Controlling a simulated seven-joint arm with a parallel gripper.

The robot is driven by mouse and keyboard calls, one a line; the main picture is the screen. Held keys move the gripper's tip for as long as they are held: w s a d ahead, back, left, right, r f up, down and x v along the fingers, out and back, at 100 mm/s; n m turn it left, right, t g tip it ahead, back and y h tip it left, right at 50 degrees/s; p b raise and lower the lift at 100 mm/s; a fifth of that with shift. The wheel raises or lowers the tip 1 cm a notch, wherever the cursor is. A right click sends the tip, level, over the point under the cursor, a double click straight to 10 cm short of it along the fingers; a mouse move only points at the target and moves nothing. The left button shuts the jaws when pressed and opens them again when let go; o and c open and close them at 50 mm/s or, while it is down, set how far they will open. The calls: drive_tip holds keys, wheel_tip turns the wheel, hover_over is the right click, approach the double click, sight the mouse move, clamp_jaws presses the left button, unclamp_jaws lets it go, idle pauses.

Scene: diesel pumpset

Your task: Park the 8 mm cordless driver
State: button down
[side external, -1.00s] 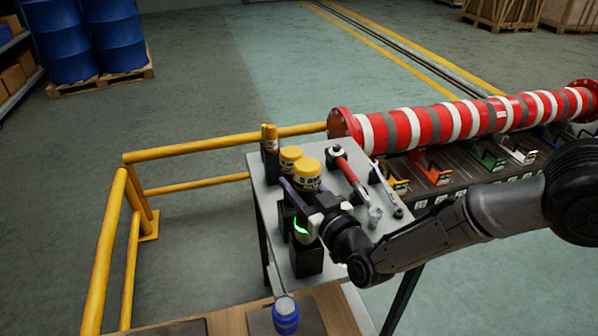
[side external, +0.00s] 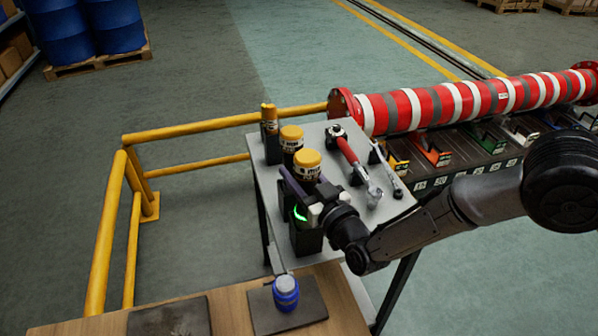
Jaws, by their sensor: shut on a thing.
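The driver (side external: 307,162) has a yellow top and a dark, lettered body; the lettering is too small to read. It stands roughly upright over the near end of the grey table (side external: 345,222). My gripper (side external: 302,188) is shut on the driver, with its purple fingers across the body below the yellow top. A black block-like holder (side external: 306,238) with a green glow near its top is directly below. The driver's lower end is hidden by my gripper, so I cannot tell whether it is seated in the holder.
Two more yellow-topped tools (side external: 291,138) (side external: 269,114) stand in dark holders behind. A red-handled wrench (side external: 352,162) and another metal tool (side external: 386,170) lie to the right. A blue jar (side external: 286,292) stands in front on a dark mat. A yellow railing (side external: 198,168) runs left.

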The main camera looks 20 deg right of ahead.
drive_tip(key=shift+f, duration=0.85)
idle(1.0)
drive_tip(key=shift+c, duration=1.8)
unclamp_jaws()
drive_tip(key=shift+o, duration=0.5)
drive_tip(key=shift+f, duration=0.3)
drive_tip(key=v, duration=1.3)
drive_tip(key=shift+s+r, duration=0.3)
drive_tip(key=shift+s, duration=0.05)
